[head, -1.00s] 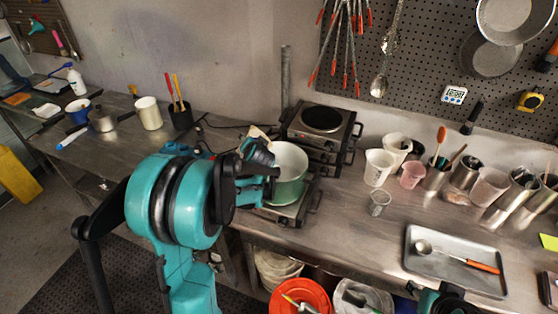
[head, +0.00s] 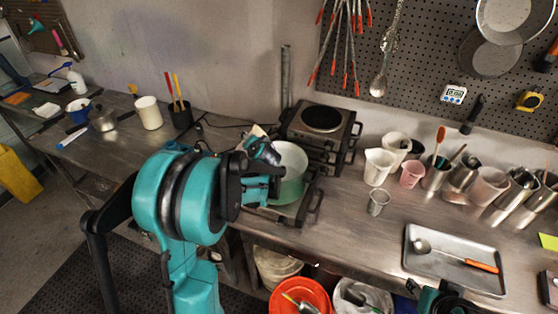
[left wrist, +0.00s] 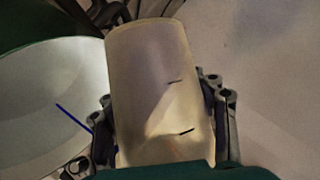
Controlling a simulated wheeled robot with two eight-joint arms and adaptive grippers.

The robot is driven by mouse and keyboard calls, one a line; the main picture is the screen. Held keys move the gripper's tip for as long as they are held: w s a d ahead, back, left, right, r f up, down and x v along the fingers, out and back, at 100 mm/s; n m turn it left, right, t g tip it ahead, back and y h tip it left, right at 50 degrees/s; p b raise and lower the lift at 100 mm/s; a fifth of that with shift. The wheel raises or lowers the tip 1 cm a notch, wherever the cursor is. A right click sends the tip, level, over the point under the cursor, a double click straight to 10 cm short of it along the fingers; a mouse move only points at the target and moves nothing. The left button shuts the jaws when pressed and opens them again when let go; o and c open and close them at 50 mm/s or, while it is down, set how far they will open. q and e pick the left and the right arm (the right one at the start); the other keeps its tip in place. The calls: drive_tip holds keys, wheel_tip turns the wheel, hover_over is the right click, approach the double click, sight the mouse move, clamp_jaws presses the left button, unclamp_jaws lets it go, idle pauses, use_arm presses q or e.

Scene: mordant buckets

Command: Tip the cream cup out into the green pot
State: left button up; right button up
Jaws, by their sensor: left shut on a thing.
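The green pot (head: 291,189) stands on the front hot plate, with its pale inside showing in the head view. Its pale inside (left wrist: 50,100) also fills the left of the left wrist view. My left gripper (head: 262,150) is at the pot's left rim. It is shut on the cream cup (left wrist: 155,70), which lies between its two fingers in the left wrist view. In the head view only a small cream piece of the cup (head: 259,131) shows above the gripper; its tilt and contents are hidden. My right gripper (head: 425,292) is partly in view at the bottom edge; its fingers are unclear.
A second hot plate (head: 321,119) stands behind the pot. Pale beakers (head: 378,167), a pink cup (head: 411,174) and a small clear cup (head: 378,203) stand to the right. A metal tray (head: 455,262) holds a ladle. An orange bucket (head: 300,297) is below the bench.

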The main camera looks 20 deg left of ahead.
use_arm(q)
drive_tip(key=shift+s, duration=0.15)
drive_tip(key=shift+f, duration=0.1)
idle(0.4)
drive_tip(key=shift+a, duration=0.1)
drive_tip(key=shift+w+f+m+y, duration=0.1)
drive_tip(key=shift+w+m+y, duration=0.1)
drive_tip(key=shift+m+y, duration=0.1)
